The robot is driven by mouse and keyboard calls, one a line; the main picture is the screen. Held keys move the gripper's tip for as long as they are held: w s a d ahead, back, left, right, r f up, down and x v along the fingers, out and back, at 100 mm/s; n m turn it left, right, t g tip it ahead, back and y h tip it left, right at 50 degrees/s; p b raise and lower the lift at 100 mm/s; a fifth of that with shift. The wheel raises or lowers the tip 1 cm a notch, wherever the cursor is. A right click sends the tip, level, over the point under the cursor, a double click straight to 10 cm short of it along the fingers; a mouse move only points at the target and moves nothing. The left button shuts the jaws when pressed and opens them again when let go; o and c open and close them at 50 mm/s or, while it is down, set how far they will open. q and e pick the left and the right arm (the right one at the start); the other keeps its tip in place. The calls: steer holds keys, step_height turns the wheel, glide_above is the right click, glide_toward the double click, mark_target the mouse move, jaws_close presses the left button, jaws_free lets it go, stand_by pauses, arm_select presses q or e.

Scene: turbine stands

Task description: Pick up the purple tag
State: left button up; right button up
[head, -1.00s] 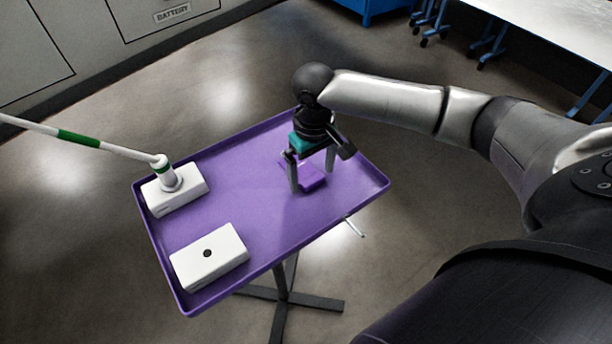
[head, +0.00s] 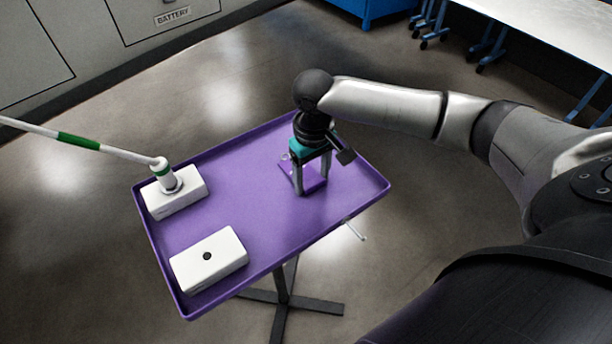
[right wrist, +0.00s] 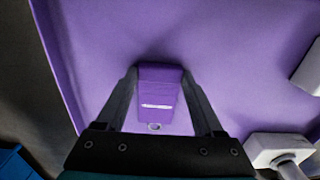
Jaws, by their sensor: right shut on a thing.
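The purple tag (head: 314,184) is a small flat block with a pale slot and a small ring at one end. It is over the purple tray (head: 232,205), towards its right end. My right gripper (head: 312,187) points down over the tray, with its two fingers closed on either side of the tag. In the right wrist view the tag (right wrist: 160,88) sits between the fingers. I cannot tell whether the tag touches the tray or is slightly above it. My left gripper is out of view.
Two white boxes stand on the tray's left part: one (head: 212,262) with a dark hole, the other (head: 187,204) with a white and green pole (head: 110,150) on top. The tray has a raised rim and rests on a dark stand (head: 282,290). The tray's middle is clear.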

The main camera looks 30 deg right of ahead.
jaws_close()
step_height(320, 180, up, 20)
steer(key=p, duration=0.4)
steer(key=shift+p, duration=0.3)
steer(key=o, duration=0.7)
jaws_free()
jaws_close()
